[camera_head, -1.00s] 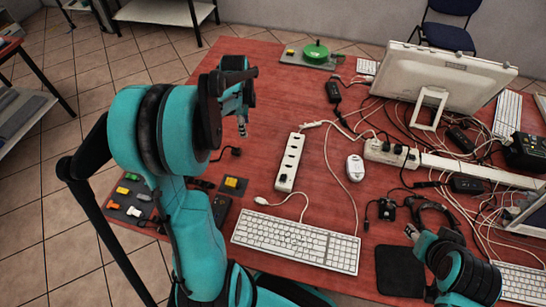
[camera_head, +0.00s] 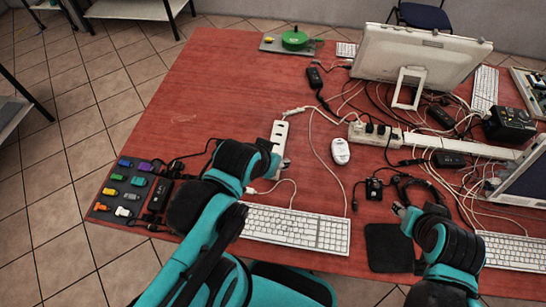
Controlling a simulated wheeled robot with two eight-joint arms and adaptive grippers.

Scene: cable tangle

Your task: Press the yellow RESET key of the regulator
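I cannot read a RESET label or tell for certain which thing is the regulator. A small yellow patch (camera_head: 268,40) shows on a grey-green board (camera_head: 277,48) at the far edge of the table, beside a round green part (camera_head: 294,40). A dark box (camera_head: 510,124) stands at the right; its keys are too small to make out.
A white power strip (camera_head: 278,138) lies beside my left wrist. A white keyboard (camera_head: 296,230), mouse (camera_head: 341,151), black mat (camera_head: 389,248), monitor (camera_head: 417,54) and tangled cables crowd the right. A dark board of coloured blocks (camera_head: 122,197) lies front left. The far left table is clear.

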